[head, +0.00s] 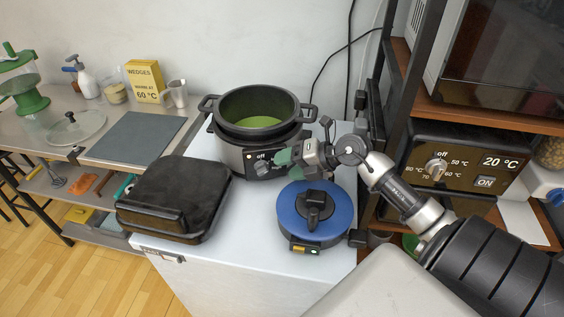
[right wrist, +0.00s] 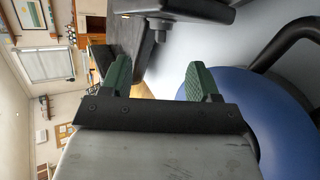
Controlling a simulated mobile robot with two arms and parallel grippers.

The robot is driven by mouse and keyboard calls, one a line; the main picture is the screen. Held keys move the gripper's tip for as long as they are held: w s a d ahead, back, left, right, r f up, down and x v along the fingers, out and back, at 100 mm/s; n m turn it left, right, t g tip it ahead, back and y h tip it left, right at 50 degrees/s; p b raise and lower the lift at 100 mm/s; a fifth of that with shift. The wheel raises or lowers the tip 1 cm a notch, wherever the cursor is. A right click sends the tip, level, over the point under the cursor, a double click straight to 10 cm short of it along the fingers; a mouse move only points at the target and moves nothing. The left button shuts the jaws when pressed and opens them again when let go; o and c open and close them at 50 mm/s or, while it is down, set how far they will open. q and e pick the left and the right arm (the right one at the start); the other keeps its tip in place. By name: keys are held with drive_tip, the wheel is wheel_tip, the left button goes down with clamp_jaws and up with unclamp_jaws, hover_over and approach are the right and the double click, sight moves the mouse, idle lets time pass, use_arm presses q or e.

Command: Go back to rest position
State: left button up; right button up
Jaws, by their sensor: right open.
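My right gripper (head: 278,162) reaches in from the right in the head view. It is in front of the grey cooker (head: 229,157), close to the dial under the word "off"; I cannot tell if it touches the dial. In the right wrist view its two green fingers (right wrist: 160,82) are apart with nothing between them. The blue round lidded device (head: 338,222) is below my right arm, and its blue top also fills the right of the wrist view (right wrist: 260,110). My left gripper is in neither view.
A black pot (head: 257,104) with green contents sits in the cooker. A closed black appliance (head: 176,200) stands at the left of the white counter (head: 205,262). A shelf holds a control panel (head: 462,165) at the right. A side table (head: 62,137) with kitchenware stands left.

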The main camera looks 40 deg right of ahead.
drive_tip(key=shift+d+r, duration=0.2)
drive_tip(key=shift+r, duration=0.1)
idle(0.4)
drive_tip(key=shift+r, duration=0.1)
